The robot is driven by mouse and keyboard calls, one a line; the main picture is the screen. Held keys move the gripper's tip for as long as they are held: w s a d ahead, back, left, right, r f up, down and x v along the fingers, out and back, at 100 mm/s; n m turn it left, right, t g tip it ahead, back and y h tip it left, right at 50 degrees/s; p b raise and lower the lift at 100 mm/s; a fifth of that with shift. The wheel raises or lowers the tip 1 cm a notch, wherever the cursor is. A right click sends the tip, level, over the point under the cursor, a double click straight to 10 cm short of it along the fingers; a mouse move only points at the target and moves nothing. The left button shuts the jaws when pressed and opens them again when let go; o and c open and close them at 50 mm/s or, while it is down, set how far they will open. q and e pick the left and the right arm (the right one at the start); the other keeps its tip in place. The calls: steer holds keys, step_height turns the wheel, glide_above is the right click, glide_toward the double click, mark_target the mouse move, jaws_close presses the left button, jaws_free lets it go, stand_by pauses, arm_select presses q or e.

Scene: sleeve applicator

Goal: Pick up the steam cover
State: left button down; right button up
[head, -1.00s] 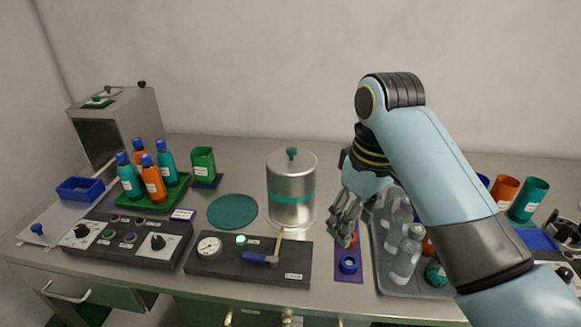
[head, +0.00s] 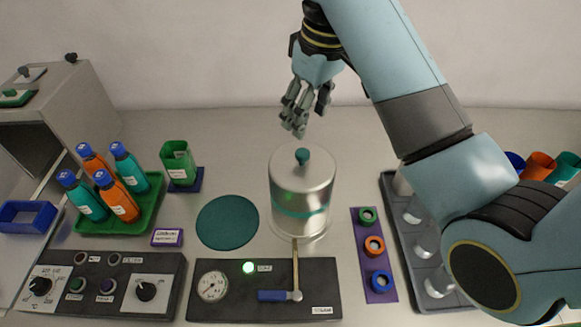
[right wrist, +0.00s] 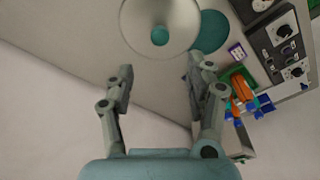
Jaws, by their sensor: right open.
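The steam cover (head: 301,190) is a silver metal cylinder with a teal band and a teal knob (head: 302,156) on top. It stands upright behind the steam panel (head: 300,272). In the right wrist view the cover (right wrist: 177,17) shows from above at the top, with its knob (right wrist: 160,36) facing the camera. My right gripper (head: 300,130) is open and empty. It hangs above the cover's knob in the head view and looks apart from it. In the right wrist view its two fingers (right wrist: 158,80) are spread, with the knob beyond their tips. My left gripper is not in view.
A teal round mat (head: 227,222) lies bare left of the cover. A green tray (head: 145,215) of orange and teal bottles stands farther left. A purple strip (head: 366,245) with coloured rings and a grey tray (head: 398,228) of clear bottles are at the right.

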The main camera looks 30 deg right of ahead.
mark_target(303, 152)
step_height(303, 152, down, 4)
steer(key=shift+s+a+r, duration=0.1)
steer(key=shift+s+a, duration=0.05)
steer(key=shift+f, duration=0.3)
steer(key=f, duration=0.1)
steer(key=f+p, duration=0.1)
steer(key=f, duration=0.2)
steer(key=shift+w+f+p, duration=0.2)
steer(key=shift+w+p, duration=0.15)
steer(key=shift+p, duration=0.05)
steer(key=shift+w+f, duration=0.1)
steer(key=shift+f, duration=0.4)
steer(key=shift+c, duration=0.3)
steer(key=c, duration=0.4)
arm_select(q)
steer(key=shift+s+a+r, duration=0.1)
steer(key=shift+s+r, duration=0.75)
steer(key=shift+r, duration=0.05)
arm_select(e)
jaws_close()
